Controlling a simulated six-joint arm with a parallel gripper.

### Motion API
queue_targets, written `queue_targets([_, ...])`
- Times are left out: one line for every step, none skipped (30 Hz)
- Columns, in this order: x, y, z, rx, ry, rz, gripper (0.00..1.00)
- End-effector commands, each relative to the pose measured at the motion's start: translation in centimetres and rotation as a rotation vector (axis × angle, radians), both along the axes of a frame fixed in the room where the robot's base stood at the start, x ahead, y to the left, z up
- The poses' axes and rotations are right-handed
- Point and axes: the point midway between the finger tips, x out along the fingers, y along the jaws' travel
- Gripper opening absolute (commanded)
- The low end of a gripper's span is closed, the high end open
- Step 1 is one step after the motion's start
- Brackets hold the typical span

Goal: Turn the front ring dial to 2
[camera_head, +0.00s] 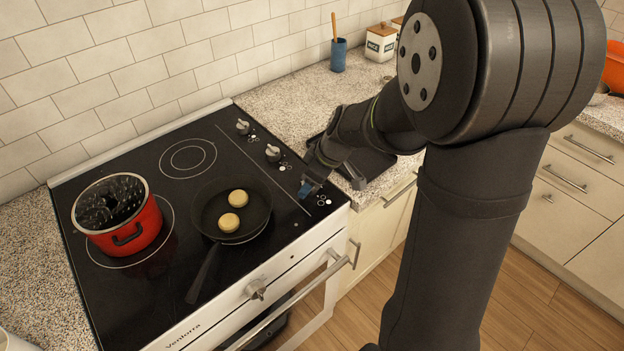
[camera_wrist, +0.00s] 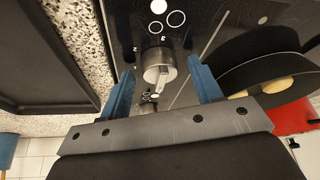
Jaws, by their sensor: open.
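In the wrist view, a round silver dial (camera_wrist: 158,68) stands on the black cooktop between the two blue fingers of my gripper (camera_wrist: 160,82). The fingers are apart, with a gap on each side of the dial. A small digit and circle marks are printed by it; I cannot read which number the dial points to. In the head view, my gripper (camera_head: 307,188) is low over the right front corner of the cooktop (camera_head: 285,215) and hides this dial. Two other silver dials, a middle one (camera_head: 272,153) and a rear one (camera_head: 242,126), stand behind it in a row.
A black pan (camera_head: 208,205) with two round pale pieces of food (camera_head: 234,210) sits left of the dials. A red pot (camera_head: 135,235) is farther left. A dark tray (camera_head: 362,160) lies on the speckled counter right of the cooktop. The oven's front carries a knob (camera_head: 256,289).

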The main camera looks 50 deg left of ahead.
Motion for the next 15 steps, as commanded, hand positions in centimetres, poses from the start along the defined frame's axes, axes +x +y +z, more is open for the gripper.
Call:
queue_targets([-0.03,0.03,-0.11,0.000,0.001,0.000,0.58])
queue_targets([-0.04,0.04,-0.14,0.000,0.001,0.000,0.58])
queue_targets([-0.04,0.04,-0.16,0.000,0.001,0.000,0.58])
queue_targets([-0.04,0.05,-0.15,0.000,0.000,0.000,0.58])
queue_targets([-0.03,0.05,-0.15,0.000,0.000,0.000,0.58])
queue_targets([-0.03,0.05,-0.14,0.000,0.000,0.000,0.58])
queue_targets([-0.03,0.05,-0.13,0.000,0.000,0.000,0.58])
queue_targets([-0.03,0.05,-0.13,0.000,0.000,0.000,0.58])
queue_targets([-0.03,0.04,-0.12,0.000,0.000,0.000,0.53])
queue_targets([-0.03,0.04,-0.12,0.000,0.000,0.000,0.47])
queue_targets([-0.03,0.04,-0.12,0.000,0.000,0.000,0.41])
queue_targets([-0.02,0.05,-0.12,0.000,0.000,0.000,0.33])
queue_targets([-0.02,0.04,-0.11,0.000,0.000,0.000,0.27])
queue_targets([-0.02,0.04,-0.11,0.000,0.000,0.000,0.21])
queue_targets([-0.02,0.04,-0.11,0.000,0.000,0.000,0.15])
